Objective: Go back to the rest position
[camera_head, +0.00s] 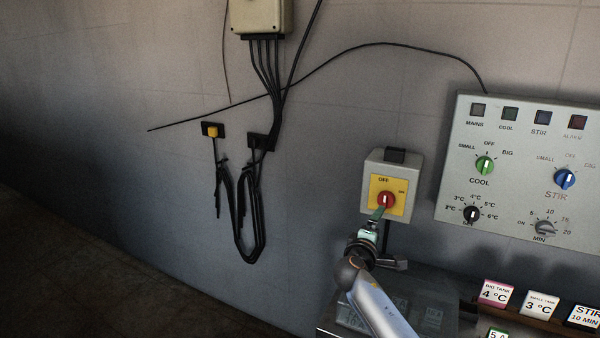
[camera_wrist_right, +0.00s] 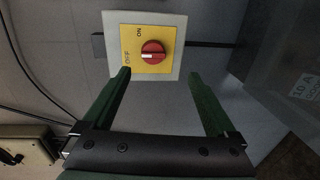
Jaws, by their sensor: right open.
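My right gripper (camera_head: 378,213) is in front of the grey wall switch box (camera_head: 372,172) with its yellow plate (camera_head: 379,187) and red rotary knob (camera_head: 387,201). In the right wrist view the two green fingers of this gripper (camera_wrist_right: 158,76) are spread apart with nothing between them. The red knob (camera_wrist_right: 153,50) is beyond the fingertips and appears clear of them. Its white mark seems to point toward OFF. Part of the knob is hidden by a finger in the head view. My left gripper is not in view.
A control panel (camera_head: 515,205) with dials is on the wall at the right. Below it, labelled cards (camera_head: 497,294) stand on a shelf beside a clear box (camera_head: 432,291). Black cables (camera_head: 250,225) hang at the left. The lower left floor looks clear.

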